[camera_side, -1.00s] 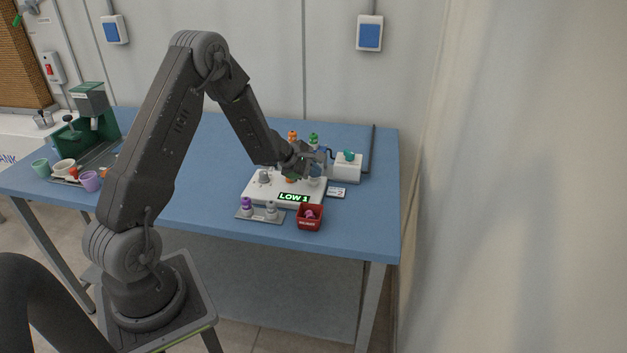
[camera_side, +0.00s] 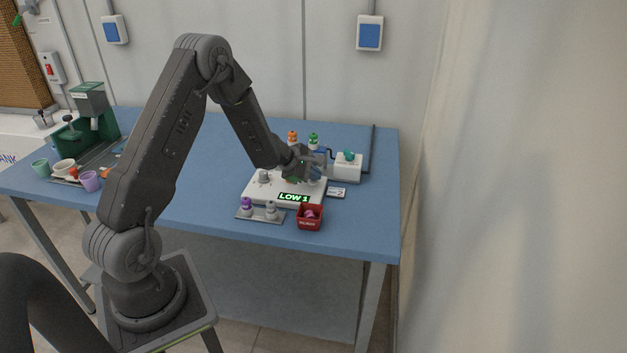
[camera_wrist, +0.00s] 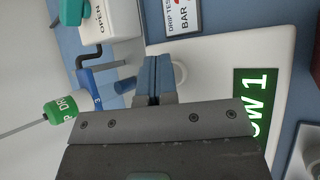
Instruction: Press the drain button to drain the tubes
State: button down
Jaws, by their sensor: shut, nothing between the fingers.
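The white panel (camera_side: 258,196) lies on the blue table, with a lit green display (camera_side: 294,197) reading "LOW 1". My gripper (camera_side: 317,174) is low over the panel's back right part. In the wrist view my gripper (camera_wrist: 154,80) is shut and empty, its fingers together beside a pale round piece (camera_wrist: 180,73) on the panel. I cannot tell whether they touch it, or whether it is the drain button; no drain label is readable. The tubes are not clearly visible; my gripper hides part of the panel.
A white box (camera_side: 348,167) with a teal knob (camera_side: 349,155) stands right of the panel. Orange-capped (camera_side: 292,136) and green-capped bottles (camera_side: 313,139) stand behind. A grey tray (camera_side: 259,216) and a red bin (camera_side: 310,222) sit in front. The table's left middle is clear.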

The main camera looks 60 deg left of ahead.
aim_at(314, 182)
dwell(0.3)
jog(key=shift+r, duration=0.9)
jog(key=shift+r, duration=2.5)
